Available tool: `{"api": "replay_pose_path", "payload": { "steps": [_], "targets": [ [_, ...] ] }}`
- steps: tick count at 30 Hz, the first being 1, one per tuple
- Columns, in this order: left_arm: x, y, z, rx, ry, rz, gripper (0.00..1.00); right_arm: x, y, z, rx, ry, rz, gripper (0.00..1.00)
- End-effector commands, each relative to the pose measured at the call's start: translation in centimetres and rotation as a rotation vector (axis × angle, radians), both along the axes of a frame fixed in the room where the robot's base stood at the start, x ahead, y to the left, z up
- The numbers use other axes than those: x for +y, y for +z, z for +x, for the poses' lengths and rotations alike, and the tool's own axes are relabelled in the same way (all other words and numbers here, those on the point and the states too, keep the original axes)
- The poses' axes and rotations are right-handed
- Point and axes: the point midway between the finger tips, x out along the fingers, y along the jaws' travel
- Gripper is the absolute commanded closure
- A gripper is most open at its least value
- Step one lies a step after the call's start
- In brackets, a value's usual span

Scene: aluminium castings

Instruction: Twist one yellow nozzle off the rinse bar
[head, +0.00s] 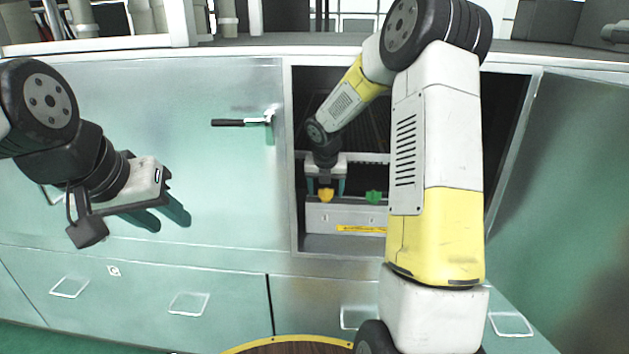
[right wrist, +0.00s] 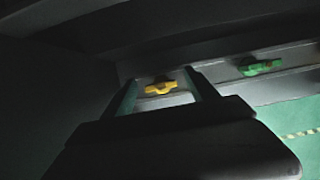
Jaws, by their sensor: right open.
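A yellow nozzle (head: 326,195) sits on the grey rinse bar (head: 350,205) inside the open cabinet bay. It also shows in the right wrist view (right wrist: 161,86), between my fingertips and a little beyond them, with no contact that I can make out. My right gripper (head: 326,187) is open, its teal fingers on either side of the yellow nozzle; they also show in the right wrist view (right wrist: 159,77). A green nozzle (head: 374,197) sits to the right on the same bar, also in the right wrist view (right wrist: 260,67). My left gripper (head: 170,219) is open and empty before the cabinet front.
The bay's frame (head: 292,160) surrounds my right forearm closely. An opened door (head: 570,190) stands at the right. A handle (head: 243,121) juts from the closed panel at the left. A round brown surface with a yellow rim (head: 290,346) is at the bottom.

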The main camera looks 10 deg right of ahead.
Motion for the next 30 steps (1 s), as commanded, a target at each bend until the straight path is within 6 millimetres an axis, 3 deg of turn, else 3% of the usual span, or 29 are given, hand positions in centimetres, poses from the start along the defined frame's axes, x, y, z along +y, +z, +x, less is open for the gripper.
{"api": "replay_pose_path", "payload": {
  "steps": [8,18,23,30],
  "targets": [
    [0.0,0.0,0.0,0.0,0.0,0.0,0.64,-0.02,-0.08,0.04,0.0,-0.001,0.0,0.35],
    [0.0,0.0,0.0,0.0,0.0,0.0,0.64,-0.03,-0.08,0.03,0.0,-0.001,0.0,0.98],
    [0.0,0.0,0.0,0.0,0.0,0.0,0.64,-0.21,-0.14,-0.02,0.001,0.06,0.002,0.98],
    [0.0,0.0,0.0,0.0,0.0,0.0,0.64,-0.33,-0.14,-0.01,0.0,0.334,0.004,0.98]
  ]
}}
